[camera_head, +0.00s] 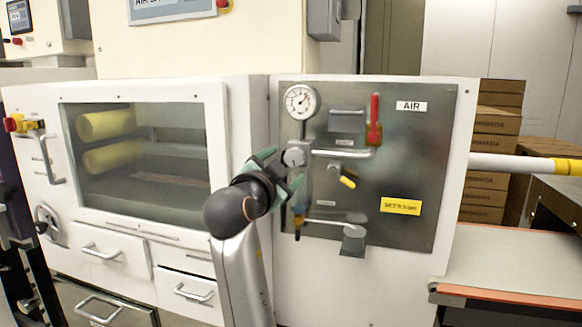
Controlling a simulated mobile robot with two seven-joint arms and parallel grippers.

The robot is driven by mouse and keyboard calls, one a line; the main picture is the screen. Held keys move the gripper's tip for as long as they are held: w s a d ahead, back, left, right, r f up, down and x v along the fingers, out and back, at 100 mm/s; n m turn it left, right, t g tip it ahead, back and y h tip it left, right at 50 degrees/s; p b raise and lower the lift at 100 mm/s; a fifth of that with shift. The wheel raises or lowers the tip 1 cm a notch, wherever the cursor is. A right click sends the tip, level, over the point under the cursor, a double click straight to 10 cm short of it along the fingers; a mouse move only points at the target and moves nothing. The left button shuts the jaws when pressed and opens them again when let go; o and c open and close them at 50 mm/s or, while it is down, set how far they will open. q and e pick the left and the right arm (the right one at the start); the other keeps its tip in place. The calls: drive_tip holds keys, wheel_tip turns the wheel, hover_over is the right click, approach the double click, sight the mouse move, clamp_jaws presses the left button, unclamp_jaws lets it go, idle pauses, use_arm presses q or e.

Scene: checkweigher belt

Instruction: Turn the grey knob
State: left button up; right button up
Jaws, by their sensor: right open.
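The grey knob (294,157) sits on the metal AIR panel (400,160), just below a round pressure gauge. A pipe runs right from beside it. My right gripper (284,172) is at the knob, with its green-tipped fingers spread, one above left of the knob and one below right. The jaws are open; I cannot tell whether either finger touches the knob. The dark wrist hides part of the panel's left edge. My left gripper does not show.
The gauge (301,102), a red lever (374,121), a yellow-handled valve (347,181) and a grey block (353,240) crowd the panel around the knob. A windowed cabinet (215,150) stands left. A belt (515,265) and a white-yellow bar (520,164) lie right.

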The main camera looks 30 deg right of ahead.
drive_tip(key=v, duration=0.5)
drive_tip(key=shift+b, duration=0.4)
